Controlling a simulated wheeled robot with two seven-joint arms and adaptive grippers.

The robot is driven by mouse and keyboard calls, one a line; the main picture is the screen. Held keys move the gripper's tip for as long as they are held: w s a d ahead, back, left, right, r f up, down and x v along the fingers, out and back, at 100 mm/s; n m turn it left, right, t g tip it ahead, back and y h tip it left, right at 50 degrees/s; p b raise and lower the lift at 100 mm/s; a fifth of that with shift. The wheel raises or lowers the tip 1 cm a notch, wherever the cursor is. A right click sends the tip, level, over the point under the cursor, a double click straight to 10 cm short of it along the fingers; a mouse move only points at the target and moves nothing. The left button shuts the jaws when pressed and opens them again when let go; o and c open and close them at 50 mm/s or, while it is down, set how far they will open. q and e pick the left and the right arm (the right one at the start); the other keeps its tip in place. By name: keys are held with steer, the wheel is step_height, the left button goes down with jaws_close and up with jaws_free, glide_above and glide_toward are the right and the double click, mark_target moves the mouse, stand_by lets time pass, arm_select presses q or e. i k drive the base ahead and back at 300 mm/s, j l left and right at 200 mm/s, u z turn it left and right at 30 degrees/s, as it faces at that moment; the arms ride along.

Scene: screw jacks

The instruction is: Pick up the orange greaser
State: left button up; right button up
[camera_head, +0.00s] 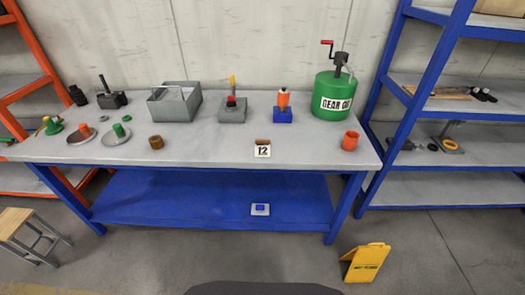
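An orange, upright, bottle-like object (283,99) with a narrow top stands in a blue block (282,117) toward the back right of the workbench. It looks like the orange greaser. Another orange piece, a short cup-like object (350,141), stands near the bench's right front corner. Neither of my grippers shows in the head view.
The grey bench top (210,148) carries a green gear oil drum (333,97), a number 12 card (263,150), a grey open box (175,102) and a brown cup (156,142). A yellow floor sign (366,262) stands at front right. Shelves flank the bench.

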mark_target(283, 97)
steer(key=i, duration=1.05)
